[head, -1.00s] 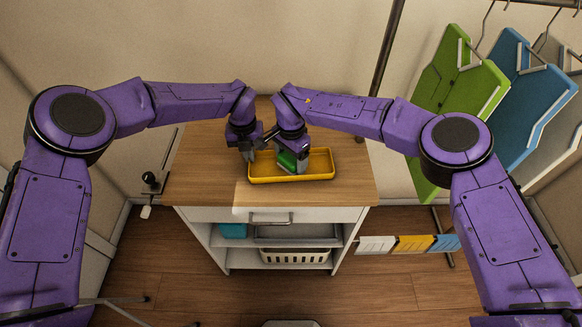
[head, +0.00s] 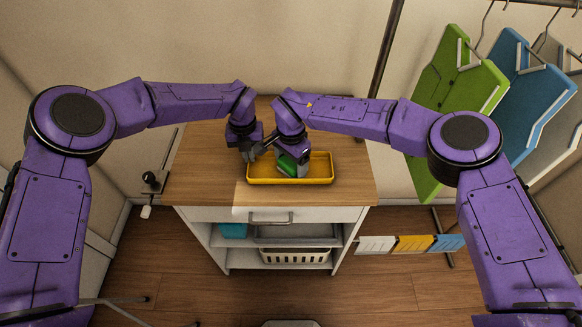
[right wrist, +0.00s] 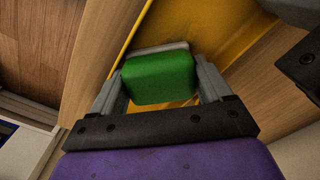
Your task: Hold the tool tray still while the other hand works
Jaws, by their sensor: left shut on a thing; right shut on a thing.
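The yellow tool tray (head: 312,181) lies on the wooden top of a small cabinet. My left gripper (head: 249,156) is shut on the tray at its left end; the fingertips are small and partly dark in the head view. Whether the block touches the tray floor is hard to tell.
The wooden top (head: 210,180) is clear left and right of the tray. Below are a drawer handle (head: 270,218) and shelves with a cream basket (head: 295,257). Green (head: 450,100) and blue (head: 530,95) panels hang at the right.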

